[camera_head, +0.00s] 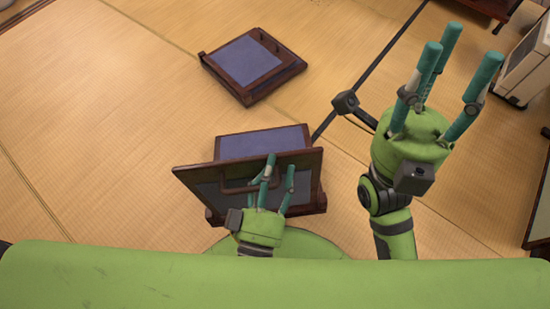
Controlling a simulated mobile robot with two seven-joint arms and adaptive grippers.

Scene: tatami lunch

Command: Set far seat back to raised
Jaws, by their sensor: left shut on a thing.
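The far seat (245,62) is a low dark-wood floor seat with a blue-grey pad, lying low on the tatami at upper middle. A handle bar (262,37) shows near its top edge, and its back looks folded flat. The nearer seat (262,141) has its dark-wood back (200,180) tilted up, with a bar handle (232,188) on it. My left gripper (275,172) is at this nearer back, shut on its handle. My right gripper (450,72) is raised at right, fingers spread and empty, apart from both seats.
A cream box-like appliance (525,62) stands at the right edge, with dark wooden furniture (490,8) behind it. A dark mat seam runs diagonally behind my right arm. The tatami (100,110) left of the seats is clear.

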